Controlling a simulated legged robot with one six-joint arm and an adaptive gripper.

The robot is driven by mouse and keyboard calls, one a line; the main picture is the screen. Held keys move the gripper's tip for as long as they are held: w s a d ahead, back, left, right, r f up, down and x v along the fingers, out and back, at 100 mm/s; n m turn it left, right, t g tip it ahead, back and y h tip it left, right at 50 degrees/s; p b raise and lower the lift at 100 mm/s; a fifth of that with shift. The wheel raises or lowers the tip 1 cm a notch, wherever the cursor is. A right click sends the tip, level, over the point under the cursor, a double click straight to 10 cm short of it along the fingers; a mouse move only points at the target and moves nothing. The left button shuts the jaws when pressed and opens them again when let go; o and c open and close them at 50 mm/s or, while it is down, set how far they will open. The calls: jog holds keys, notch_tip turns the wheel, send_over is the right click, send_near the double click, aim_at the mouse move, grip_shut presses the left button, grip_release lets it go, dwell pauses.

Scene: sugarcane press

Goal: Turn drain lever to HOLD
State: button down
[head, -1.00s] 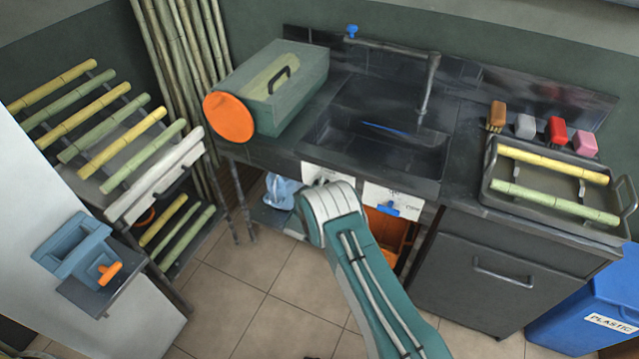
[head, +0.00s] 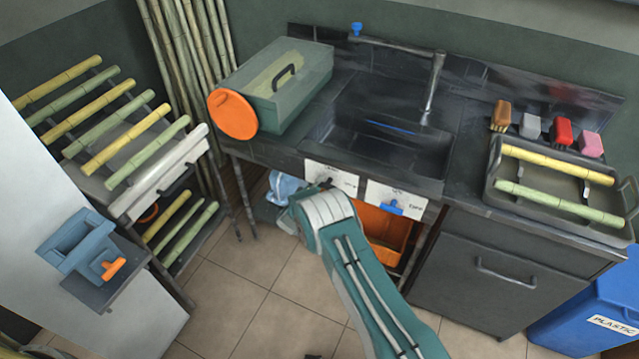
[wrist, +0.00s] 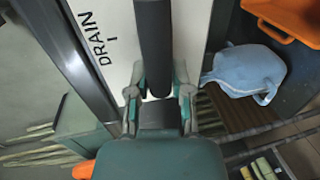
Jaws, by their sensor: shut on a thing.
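A white plate marked DRAIN (wrist: 118,50) fills the upper part of the wrist view. A dark, bar-shaped drain lever (wrist: 153,45) stands in front of it. My gripper (wrist: 158,98) is shut on the lever's near end, with one finger on each side. In the head view the white drain plate (head: 331,178) is on the sink front, left of a second white plate (head: 410,204) with a blue lever (head: 389,207). My arm hides the gripper and most of the drain lever there. The HOLD mark cannot be read.
The dark sink (head: 385,140) is above the plates. A cane rack (head: 165,175) stands at left, a cabinet (head: 500,275) at right. Tiled floor is open in front.

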jog(key=shift+s+a+f, duration=0.1)
jog(key=shift+a+f, duration=0.05)
jog(key=shift+f, duration=0.05)
dwell(0.4)
jog(key=c, duration=0.5)
grip_release()
jog(key=shift+a, duration=0.1)
jog(key=shift+r, duration=0.1)
jog(key=v, duration=1.2)
